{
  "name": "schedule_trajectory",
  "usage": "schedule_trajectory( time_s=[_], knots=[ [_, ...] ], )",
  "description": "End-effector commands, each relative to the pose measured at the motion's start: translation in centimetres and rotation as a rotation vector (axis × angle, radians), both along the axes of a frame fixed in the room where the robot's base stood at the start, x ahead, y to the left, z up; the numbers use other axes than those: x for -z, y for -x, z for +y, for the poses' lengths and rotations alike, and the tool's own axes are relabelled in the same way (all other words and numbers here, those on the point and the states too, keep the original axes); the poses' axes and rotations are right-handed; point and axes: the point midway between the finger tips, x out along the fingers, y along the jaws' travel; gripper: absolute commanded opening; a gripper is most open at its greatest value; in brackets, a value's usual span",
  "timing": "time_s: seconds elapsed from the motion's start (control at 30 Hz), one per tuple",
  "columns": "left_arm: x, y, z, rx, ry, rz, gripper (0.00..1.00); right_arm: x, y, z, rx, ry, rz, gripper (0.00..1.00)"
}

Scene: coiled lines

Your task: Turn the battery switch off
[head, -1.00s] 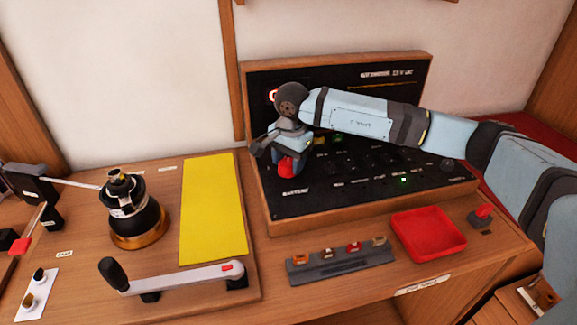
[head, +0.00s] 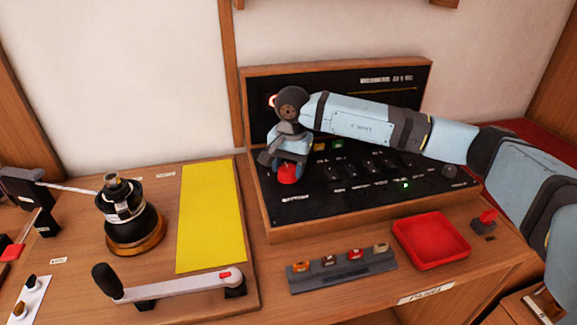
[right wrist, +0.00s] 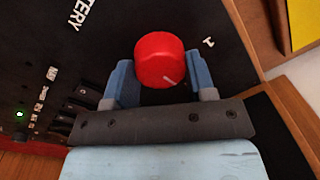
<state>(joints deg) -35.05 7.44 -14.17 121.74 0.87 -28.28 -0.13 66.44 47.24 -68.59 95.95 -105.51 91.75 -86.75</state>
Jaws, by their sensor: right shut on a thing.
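The battery switch is a round red knob (head: 288,174) at the lower left of the black switch panel (head: 345,205). It also shows in the right wrist view (right wrist: 158,58), with a short white line on its face pointing down and right. Part of the white word ending in "TERY" (right wrist: 84,14) and an "I" mark (right wrist: 208,42) are printed beside it. My right gripper (head: 286,165) is shut on the knob. In the right wrist view its blue fingers (right wrist: 160,78) stand on either side of the knob. My left gripper is not in view.
Small switches, a lit green lamp (head: 405,185) and a black knob (head: 449,171) lie right of the battery switch. Left are a winch (head: 132,222), a crank handle (head: 180,285) and a yellow mat (head: 211,218).

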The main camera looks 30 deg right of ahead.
Motion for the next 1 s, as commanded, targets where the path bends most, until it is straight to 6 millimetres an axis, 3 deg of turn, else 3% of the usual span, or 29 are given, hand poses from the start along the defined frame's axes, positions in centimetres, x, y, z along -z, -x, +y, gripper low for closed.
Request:
schedule_trajectory(
  time_s=[0.03,0.07,0.17,0.57,1.0],
  knots=[
    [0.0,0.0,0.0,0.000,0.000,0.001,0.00,-0.2,-0.1,0.0,0.001,-0.001,-0.003,0.27],
    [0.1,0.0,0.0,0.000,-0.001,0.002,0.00,-0.2,-0.1,0.0,0.001,-0.001,-0.003,0.53],
    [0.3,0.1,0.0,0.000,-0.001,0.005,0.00,-0.1,-0.1,0.0,0.002,-0.001,-0.003,0.76],
    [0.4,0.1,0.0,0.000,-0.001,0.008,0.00,-1.0,0.0,0.0,0.001,0.000,-0.003,0.76],
    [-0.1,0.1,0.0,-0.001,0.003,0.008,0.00,-10.2,0.4,-0.4,0.001,0.000,-0.005,0.76]
  ],
)
